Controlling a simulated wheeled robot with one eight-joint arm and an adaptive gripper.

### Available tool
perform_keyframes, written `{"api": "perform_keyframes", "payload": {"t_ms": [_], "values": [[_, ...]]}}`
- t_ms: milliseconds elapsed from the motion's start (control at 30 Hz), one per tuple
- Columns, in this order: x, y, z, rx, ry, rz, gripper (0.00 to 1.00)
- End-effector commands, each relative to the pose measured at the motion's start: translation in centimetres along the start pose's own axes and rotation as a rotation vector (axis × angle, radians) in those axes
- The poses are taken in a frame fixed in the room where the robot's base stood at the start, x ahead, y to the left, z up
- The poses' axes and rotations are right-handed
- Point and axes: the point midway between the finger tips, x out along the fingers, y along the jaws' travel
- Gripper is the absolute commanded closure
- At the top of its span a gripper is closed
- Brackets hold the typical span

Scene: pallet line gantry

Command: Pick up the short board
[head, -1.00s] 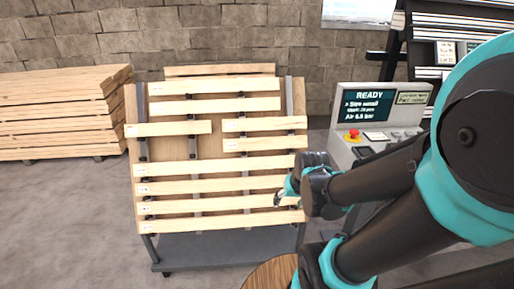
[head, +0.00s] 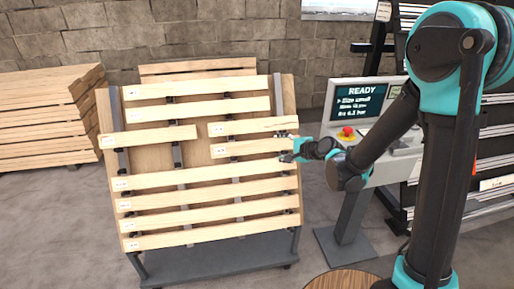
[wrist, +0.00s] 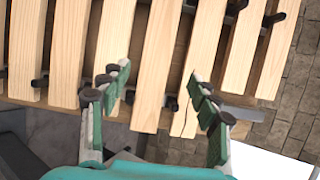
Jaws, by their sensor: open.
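Three short pale wooden boards lie on the tilted rack (head: 285,95) in the head view. One short board (head: 150,138) is at the left; an upper right short board (head: 245,128) and a lower right short board (head: 245,148) lie one above the other. The upper right one has a dark crack-like line at its right end, also visible in the wrist view (wrist: 188,112). My gripper (head: 289,147) is open and empty at their right ends. In the wrist view my fingers (wrist: 160,82) spread either side of the lower right short board (wrist: 155,80); contact cannot be told.
Longer boards (head: 205,180) lie above and below on the rack, with narrow gaps. Dark rack pegs (wrist: 170,103) stick up near the board ends. A control console (head: 365,95) reading READY stands to the right. A timber stack (head: 45,120) is at the left.

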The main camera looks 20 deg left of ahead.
Motion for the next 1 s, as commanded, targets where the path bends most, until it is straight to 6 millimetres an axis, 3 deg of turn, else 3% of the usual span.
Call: {"api": "perform_keyframes", "payload": {"t_ms": [500,1000], "values": [[9.0,0.1,0.0,-0.004,0.001,0.001,0.38],[13.0,0.2,0.4,-0.004,0.0,0.002,0.38]]}}
